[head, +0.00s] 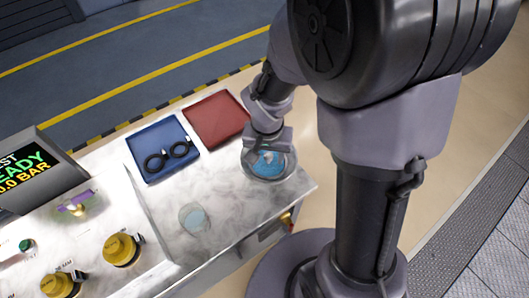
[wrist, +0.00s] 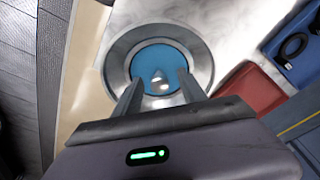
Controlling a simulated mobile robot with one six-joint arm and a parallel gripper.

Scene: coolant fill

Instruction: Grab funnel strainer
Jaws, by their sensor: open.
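A round, wide-rimmed vessel with a grey, glassy rim and a blue middle (head: 268,164) stands near the right end of the marble-look bench; I take it to be the funnel strainer, but cannot be sure. It also shows in the wrist view (wrist: 116,62), with two small pale spots in its blue centre. My gripper (head: 267,150) is right above it, pointing down. In the wrist view my gripper (wrist: 160,80) has its two fingers apart, over the blue part, with nothing clearly between them. Whether the fingers touch it, I cannot tell.
A blue tray (head: 137,149) with two black rings and an empty red tray (head: 216,118) lie behind. A clear cup (head: 195,219) with pale blue contents stands left of my gripper. Yellow caps (head: 122,249) and a display (head: 30,168) are at the left.

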